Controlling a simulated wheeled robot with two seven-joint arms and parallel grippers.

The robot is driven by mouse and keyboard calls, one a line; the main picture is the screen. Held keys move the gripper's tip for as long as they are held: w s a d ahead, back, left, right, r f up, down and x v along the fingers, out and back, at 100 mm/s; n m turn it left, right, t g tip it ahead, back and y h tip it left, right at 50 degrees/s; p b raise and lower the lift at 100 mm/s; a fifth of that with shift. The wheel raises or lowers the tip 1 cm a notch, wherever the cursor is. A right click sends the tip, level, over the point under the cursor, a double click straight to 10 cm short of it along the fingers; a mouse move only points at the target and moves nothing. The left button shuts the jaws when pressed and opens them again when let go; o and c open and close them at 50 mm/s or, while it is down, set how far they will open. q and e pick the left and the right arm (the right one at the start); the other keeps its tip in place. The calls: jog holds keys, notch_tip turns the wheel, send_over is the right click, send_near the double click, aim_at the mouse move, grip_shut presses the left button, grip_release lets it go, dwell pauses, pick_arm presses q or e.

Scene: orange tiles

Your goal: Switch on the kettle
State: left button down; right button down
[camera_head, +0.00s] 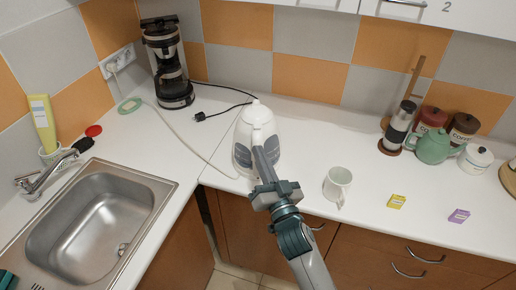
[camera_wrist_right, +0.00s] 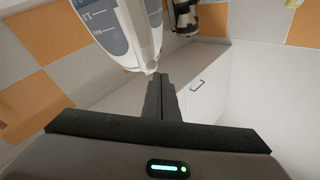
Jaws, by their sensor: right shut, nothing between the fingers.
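The white kettle (camera_head: 243,133) with grey side windows stands upright on the counter near the inner corner. In the right wrist view the kettle (camera_wrist_right: 118,28) shows its level-marked window and a small pale tab (camera_wrist_right: 150,69) low on its side. My right gripper (camera_head: 257,152) is shut and empty, its fingers pointing at the kettle and covering part of it. In the right wrist view the closed fingertips (camera_wrist_right: 155,76) are right by the tab; I cannot tell whether they touch it. I cannot tell if the kettle is on.
A white mug (camera_head: 337,183) stands to the right of my right gripper. A coffee maker (camera_head: 165,65) is in the back corner, near a loose black plug (camera_head: 199,116). A green teapot (camera_head: 433,147) is at the right. The sink (camera_head: 90,220) is at the left.

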jog(key=shift+w+f, duration=0.2)
jog(key=shift+w, duration=0.15)
dwell(0.8)
jog(key=shift+s, duration=0.1)
jog(key=shift+s+r+p, duration=0.4)
jog(key=shift+s, duration=0.25)
jog(key=s+p, duration=0.1)
jog(key=s+r+p, duration=0.1)
jog(key=s, duration=0.1)
jog(key=s+r+p, duration=0.1)
jog(key=shift+s+d+r, duration=0.1)
jog(key=shift+s+r, duration=0.05)
jog(key=shift+r, duration=0.1)
dwell(0.4)
jog(key=shift+f, duration=0.1)
dwell(0.4)
